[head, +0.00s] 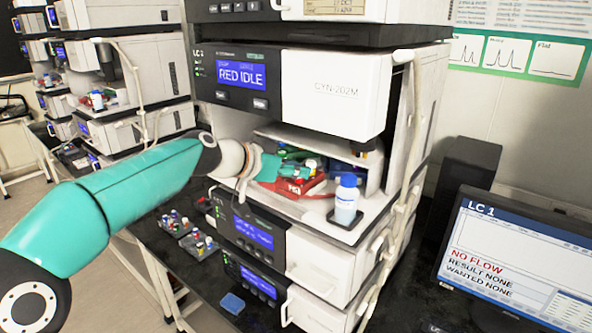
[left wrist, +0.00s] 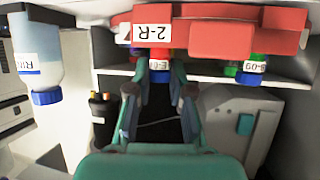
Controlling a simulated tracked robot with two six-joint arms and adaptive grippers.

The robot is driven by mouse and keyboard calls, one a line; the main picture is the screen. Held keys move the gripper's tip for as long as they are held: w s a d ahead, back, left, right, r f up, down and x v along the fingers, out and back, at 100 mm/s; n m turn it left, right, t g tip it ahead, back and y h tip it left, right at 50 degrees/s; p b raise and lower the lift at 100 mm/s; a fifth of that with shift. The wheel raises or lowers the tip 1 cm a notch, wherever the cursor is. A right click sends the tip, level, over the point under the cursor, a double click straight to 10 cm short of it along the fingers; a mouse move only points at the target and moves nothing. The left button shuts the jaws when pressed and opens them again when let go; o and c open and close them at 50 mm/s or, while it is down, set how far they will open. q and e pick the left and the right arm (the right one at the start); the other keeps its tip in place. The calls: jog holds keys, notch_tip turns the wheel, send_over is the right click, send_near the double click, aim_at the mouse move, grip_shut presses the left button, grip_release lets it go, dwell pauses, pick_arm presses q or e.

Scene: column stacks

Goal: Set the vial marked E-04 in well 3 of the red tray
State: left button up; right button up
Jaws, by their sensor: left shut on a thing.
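My left gripper (head: 262,165) reaches into the open bay of the LC 1 stack, over the red tray (head: 318,189). The well numbers are hidden. My right gripper is not in view.
A blue-capped bottle (head: 346,198) stands at the bay's front right; it also shows in the left wrist view (left wrist: 38,60). A monitor (head: 515,255) stands at the right.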

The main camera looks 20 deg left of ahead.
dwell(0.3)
pick_arm(q)
jog(key=o, duration=0.9)
jog(key=shift+s+r, duration=0.1)
jog(key=v, duration=1.1)
jog(key=shift+s+a, duration=0.2)
jog(key=shift+s, duration=0.1)
